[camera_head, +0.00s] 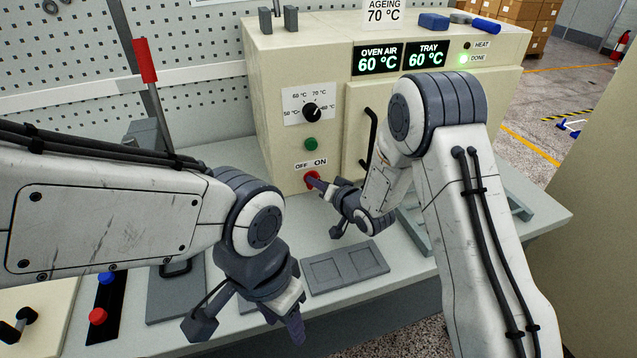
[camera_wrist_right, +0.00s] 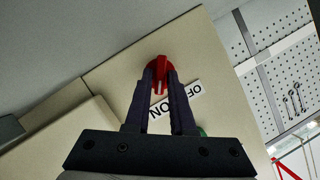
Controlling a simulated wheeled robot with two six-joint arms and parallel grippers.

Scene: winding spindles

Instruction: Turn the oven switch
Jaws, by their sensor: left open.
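The oven (camera_head: 290,60) stands on the bench. Its red switch (camera_head: 312,179) sits below the OFF and ON labels on the front panel. The switch also shows in the right wrist view (camera_wrist_right: 158,72), its pale mark appearing to face the ON label (camera_wrist_right: 162,110). My right gripper (camera_wrist_right: 160,78) has one finger on each side of the switch and seems closed on it; its tips partly cover the switch in the head view. My left gripper (camera_head: 295,328) is open and empty, low over the front of the bench, its fingers overlapping in view.
Above the switch are a green button (camera_head: 311,144) and a black temperature dial (camera_head: 312,111). A black door handle (camera_head: 371,138) stands out near my right arm. A grey tray (camera_head: 345,268) lies on the bench. A red-handled lever (camera_head: 144,62) rises at the left.

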